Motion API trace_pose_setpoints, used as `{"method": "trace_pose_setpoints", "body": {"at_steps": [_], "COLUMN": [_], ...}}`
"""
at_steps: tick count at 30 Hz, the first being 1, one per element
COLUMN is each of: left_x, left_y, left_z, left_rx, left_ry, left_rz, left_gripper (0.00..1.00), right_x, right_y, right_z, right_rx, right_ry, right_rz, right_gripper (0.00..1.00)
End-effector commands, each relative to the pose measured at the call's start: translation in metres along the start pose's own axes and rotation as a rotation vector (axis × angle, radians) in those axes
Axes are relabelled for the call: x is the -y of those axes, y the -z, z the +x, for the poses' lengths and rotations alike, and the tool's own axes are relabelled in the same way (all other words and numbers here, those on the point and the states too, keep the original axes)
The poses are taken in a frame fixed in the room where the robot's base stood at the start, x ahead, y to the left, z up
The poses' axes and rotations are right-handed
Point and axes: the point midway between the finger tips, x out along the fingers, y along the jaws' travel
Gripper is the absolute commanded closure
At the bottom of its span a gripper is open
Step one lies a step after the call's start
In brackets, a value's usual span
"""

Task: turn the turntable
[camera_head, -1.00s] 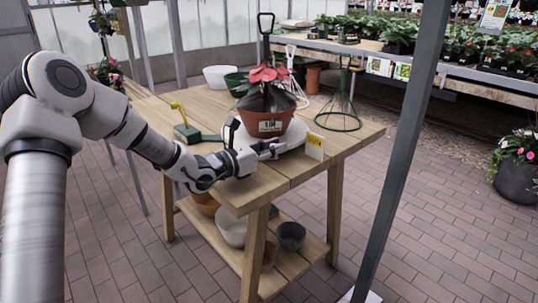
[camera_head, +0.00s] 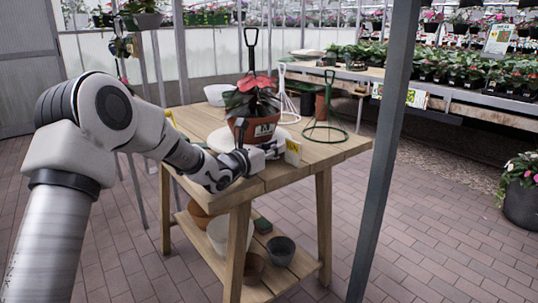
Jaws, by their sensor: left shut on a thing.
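The turntable (camera_head: 219,139) is a white round disc on the wooden table. A terracotta pot (camera_head: 245,131) with a red-leaved plant (camera_head: 254,95) stands upright on it, and the pot's white label faces front right. My left gripper (camera_head: 272,150) is at the disc's front edge, just below the pot, and is shut on the turntable's rim. The exact finger contact is small and partly hidden by the gripper itself. My right gripper is not in view.
A yellow card (camera_head: 293,152) stands right beside my left gripper at the table's front edge. Wire stands, including a green one (camera_head: 325,128), are behind to the right. A white bowl (camera_head: 217,95) is at the back. A grey post (camera_head: 383,150) rises at right. Pots fill the lower shelf.

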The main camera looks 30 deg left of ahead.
Motion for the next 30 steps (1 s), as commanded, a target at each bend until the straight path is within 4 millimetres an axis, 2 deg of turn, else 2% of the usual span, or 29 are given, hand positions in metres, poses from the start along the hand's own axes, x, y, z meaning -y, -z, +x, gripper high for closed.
{"method": "trace_pose_setpoints", "body": {"at_steps": [18, 19, 21, 30], "left_x": [0.0006, 0.0006, 0.0005, -0.0002], "left_y": [0.0010, 0.0010, 0.0009, 0.0002], "left_z": [0.0062, 0.0062, 0.0062, 0.0051], "left_rx": [-0.002, -0.002, -0.002, -0.001], "left_ry": [0.008, 0.008, 0.008, 0.007], "left_rz": [-0.001, -0.001, -0.001, -0.001], "left_gripper": [1.00, 0.72, 0.53, 0.53], "right_x": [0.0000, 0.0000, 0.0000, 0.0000], "right_y": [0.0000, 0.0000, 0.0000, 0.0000], "right_z": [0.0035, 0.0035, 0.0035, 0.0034], "right_rx": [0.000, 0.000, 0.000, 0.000], "right_ry": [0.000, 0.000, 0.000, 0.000], "right_rz": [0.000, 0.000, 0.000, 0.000], "right_gripper": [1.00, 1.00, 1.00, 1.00]}}
